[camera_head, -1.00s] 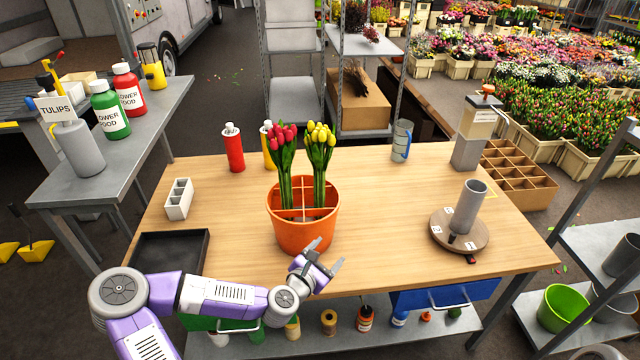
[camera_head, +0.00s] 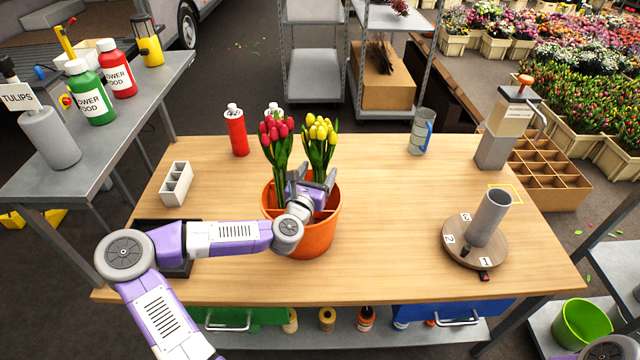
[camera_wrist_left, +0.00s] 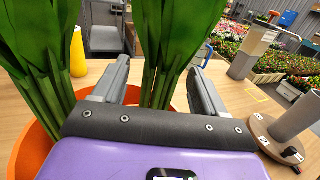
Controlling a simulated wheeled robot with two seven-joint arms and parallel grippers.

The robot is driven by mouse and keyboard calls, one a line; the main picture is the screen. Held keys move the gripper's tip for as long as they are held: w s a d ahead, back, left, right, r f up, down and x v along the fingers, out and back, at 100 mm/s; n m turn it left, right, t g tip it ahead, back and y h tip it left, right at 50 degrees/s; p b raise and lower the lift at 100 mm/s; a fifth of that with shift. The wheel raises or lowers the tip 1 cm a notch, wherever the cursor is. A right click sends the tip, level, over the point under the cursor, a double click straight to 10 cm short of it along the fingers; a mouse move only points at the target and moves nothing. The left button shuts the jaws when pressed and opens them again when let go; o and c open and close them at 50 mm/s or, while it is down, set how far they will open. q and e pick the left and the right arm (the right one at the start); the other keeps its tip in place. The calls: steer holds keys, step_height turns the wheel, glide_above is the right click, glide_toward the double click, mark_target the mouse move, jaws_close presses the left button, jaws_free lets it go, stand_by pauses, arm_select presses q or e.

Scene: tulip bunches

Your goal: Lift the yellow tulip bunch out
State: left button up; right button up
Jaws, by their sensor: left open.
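The yellow tulip bunch (camera_head: 320,140) stands upright in the right side of the orange divided bucket (camera_head: 318,240). The red tulip bunch (camera_head: 276,142) stands in the left side. My left gripper (camera_head: 314,180) is over the bucket, in front of the yellow bunch. In the left wrist view its two fingers are apart (camera_wrist_left: 158,88), with green stems (camera_wrist_left: 158,84) between or just beyond them; I cannot tell how far the stems reach in. Other stems (camera_wrist_left: 42,60) show left of the fingers. My right gripper is not in view.
The table between bucket and stand is clear.

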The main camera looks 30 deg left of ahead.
arm_select(q)
steer(key=shift+w+a+f, duration=0.1)
steer(key=shift+w+a, duration=0.05)
steer(key=shift+w, duration=0.65)
steer(key=shift+w+a, duration=0.1)
steer(key=shift+w, duration=0.7)
steer(key=c, duration=1.3)
steer(key=shift+r, duration=0.2)
step_height(320, 180, up, 28)
steer(key=p, duration=0.7)
steer(key=shift+f+p, duration=0.1)
steer(key=shift+p, duration=0.3)
